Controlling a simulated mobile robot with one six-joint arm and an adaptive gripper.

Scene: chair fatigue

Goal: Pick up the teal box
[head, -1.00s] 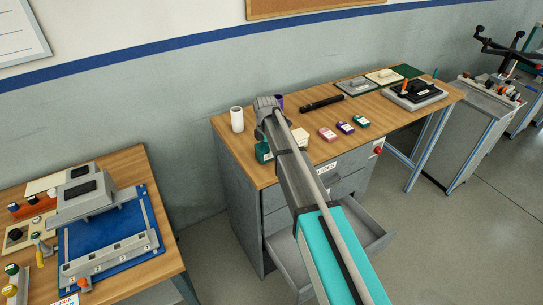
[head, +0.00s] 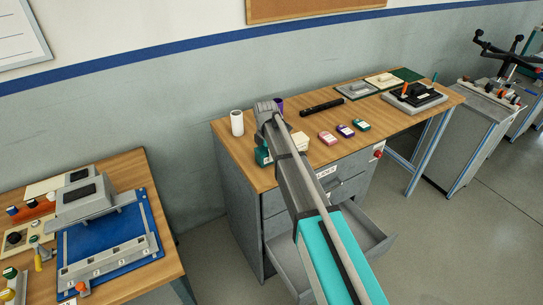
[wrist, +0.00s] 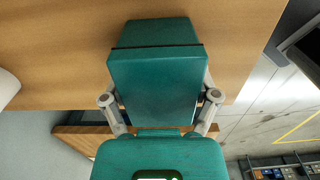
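The teal box (wrist: 155,88) fills the middle of the wrist view, close to the camera, with a dark seam near its far end. My gripper (wrist: 159,98) has one finger on each side of it. The fingers lie close along the box's sides, but the tips are largely hidden, so I cannot tell whether they press on it. In the head view a teal box (head: 262,156) shows partly behind my arm, near the left end of the wooden desk (head: 243,172).
A white cylinder (head: 237,123), a purple cup (head: 279,104) and a cream block (head: 300,141) stand near my arm. Small pink (head: 327,138), purple (head: 345,130) and green (head: 362,125) boxes lie to the right. An open drawer (head: 372,239) juts out below.

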